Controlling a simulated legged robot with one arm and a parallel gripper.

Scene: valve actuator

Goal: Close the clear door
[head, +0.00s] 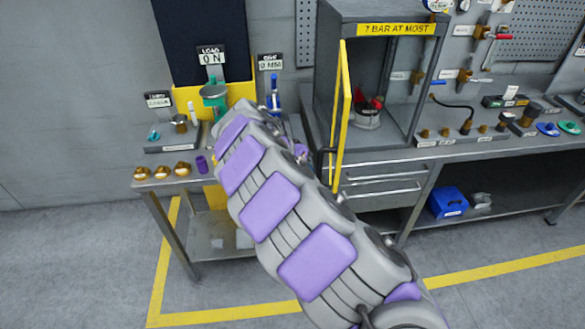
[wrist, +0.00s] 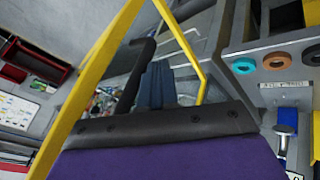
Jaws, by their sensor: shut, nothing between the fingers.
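The clear door, with its yellow frame (head: 342,110), stands swung open at the left of the grey cabinet (head: 420,90), seen nearly edge-on. A dark handle (head: 322,162) sticks out near its lower part. In the wrist view the yellow frame (wrist: 92,80) crosses close in front, with a dark bar (wrist: 135,75) that looks like the handle. My gripper (wrist: 157,82) is shut and empty, its fingers just right of that bar. I cannot tell whether they touch it. In the head view my arm hides the gripper.
Inside the cabinet is a red and black device (head: 368,112). Left is a small bench (head: 225,175) with brass parts and a gauge stand. Drawers (head: 375,190) sit under the cabinet. The right workbench (head: 480,145) holds fittings. The floor at left is clear.

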